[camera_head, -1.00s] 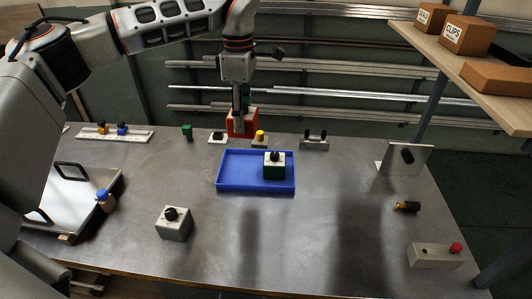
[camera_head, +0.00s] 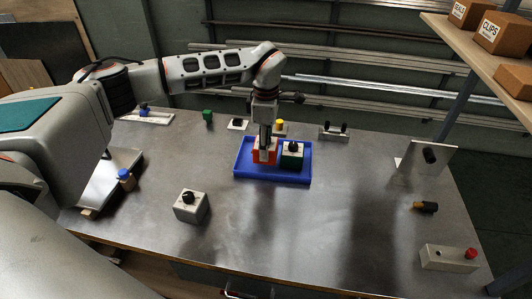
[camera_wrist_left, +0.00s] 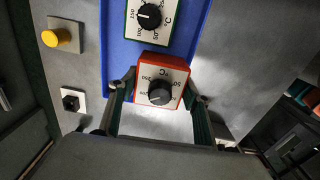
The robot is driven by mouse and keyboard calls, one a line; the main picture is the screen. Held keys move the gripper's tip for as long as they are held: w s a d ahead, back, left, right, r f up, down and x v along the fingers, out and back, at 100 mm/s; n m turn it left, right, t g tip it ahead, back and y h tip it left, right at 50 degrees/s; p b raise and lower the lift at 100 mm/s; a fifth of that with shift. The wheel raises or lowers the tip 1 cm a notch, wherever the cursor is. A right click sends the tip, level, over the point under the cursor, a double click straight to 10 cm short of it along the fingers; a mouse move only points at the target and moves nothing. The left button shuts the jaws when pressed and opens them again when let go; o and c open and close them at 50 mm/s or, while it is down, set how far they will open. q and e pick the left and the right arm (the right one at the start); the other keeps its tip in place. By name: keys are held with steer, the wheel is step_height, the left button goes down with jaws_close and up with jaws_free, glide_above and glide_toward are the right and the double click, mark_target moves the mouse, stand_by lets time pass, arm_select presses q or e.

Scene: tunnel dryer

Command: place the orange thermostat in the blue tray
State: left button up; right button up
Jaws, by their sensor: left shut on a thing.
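The orange thermostat (camera_head: 257,158) has a white dial face and a black knob; it also shows in the left wrist view (camera_wrist_left: 174,74). My left gripper (camera_head: 265,148) is shut on it from above, with one finger on each side in the left wrist view (camera_wrist_left: 158,98). In the head view it is over or in the left part of the blue tray (camera_head: 270,179); I cannot tell whether it touches the floor. A green thermostat (camera_head: 291,161) sits in the tray, just right of the orange one. My right gripper is not in view.
A grey thermostat (camera_head: 190,207) stands on the table at front left. A yellow button (camera_head: 280,126), a black-knobbed switch (camera_head: 238,124) and a green block (camera_head: 208,115) lie behind the tray.

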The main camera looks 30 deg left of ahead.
arm_select(q)
steer(key=shift+f, duration=1.95)
steer(key=o, duration=1.2)
steer(key=shift+f, duration=0.2)
steer(key=shift+o, duration=0.2)
steer(key=shift+r, duration=0.1)
step_height(320, 180, up, 12)
steer(key=shift+r+b, duration=0.1)
steer(key=shift+b, duration=0.4)
steer(key=shift+s, duration=0.1)
